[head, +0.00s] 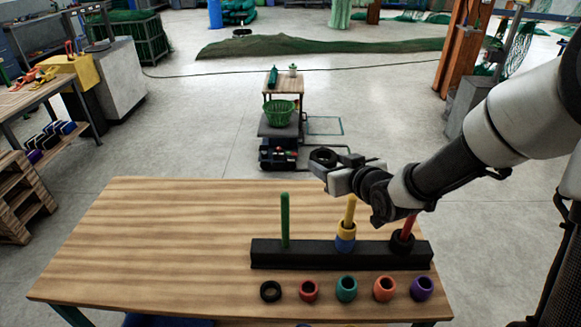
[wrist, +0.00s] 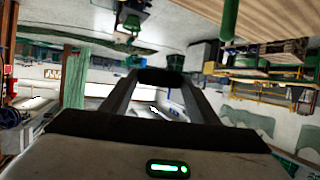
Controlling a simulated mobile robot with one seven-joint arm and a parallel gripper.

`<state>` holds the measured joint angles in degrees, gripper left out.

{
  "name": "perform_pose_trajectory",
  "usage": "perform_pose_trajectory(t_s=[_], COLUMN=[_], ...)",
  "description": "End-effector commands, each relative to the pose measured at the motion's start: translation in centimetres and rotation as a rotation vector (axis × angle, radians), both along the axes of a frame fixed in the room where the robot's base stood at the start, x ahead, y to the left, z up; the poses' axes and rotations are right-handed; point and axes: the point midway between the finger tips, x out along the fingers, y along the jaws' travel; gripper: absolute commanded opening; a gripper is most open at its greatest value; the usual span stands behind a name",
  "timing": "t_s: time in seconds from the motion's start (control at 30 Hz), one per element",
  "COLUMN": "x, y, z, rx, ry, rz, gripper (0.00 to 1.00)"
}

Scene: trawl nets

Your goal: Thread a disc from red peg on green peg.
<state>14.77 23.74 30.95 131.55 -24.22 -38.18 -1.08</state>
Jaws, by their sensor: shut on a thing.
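A black base (head: 320,258) on the table carries three upright pegs. The green peg (head: 285,222) at left is bare; it seems to show at the top of the wrist view (wrist: 230,18). The red peg (head: 409,226) at right has a black disc (head: 401,243) low on it. The yellow peg (head: 350,208) between them carries a yellow disc (head: 346,229) above a blue disc (head: 345,244). My gripper (head: 325,163) is shut on another black disc (head: 322,155), held in the air above and right of the green peg's top. That disc shows between the fingertips in the wrist view (wrist: 160,76).
In front of the base stand a black ring (head: 270,291), a red ring (head: 309,290), a teal ring (head: 346,289), an orange ring (head: 384,289) and a purple ring (head: 421,288). The wooden tabletop (head: 150,240) is clear at left. A cart with a green basket (head: 279,113) stands beyond the table.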

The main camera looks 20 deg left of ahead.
Motion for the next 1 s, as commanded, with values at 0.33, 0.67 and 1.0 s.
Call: perform_pose_trajectory(t_s=[0.33, 0.67, 1.0], x=[-5.1, -5.3, -5.3], y=[8.0, 8.1, 8.1], z=[-0.9, -2.1, -4.5], rx=[0.003, 0.002, 0.002], ry=[0.020, 0.021, 0.021], rz=[0.271, 0.277, 0.277], gripper=[0.30, 0.30, 0.30])
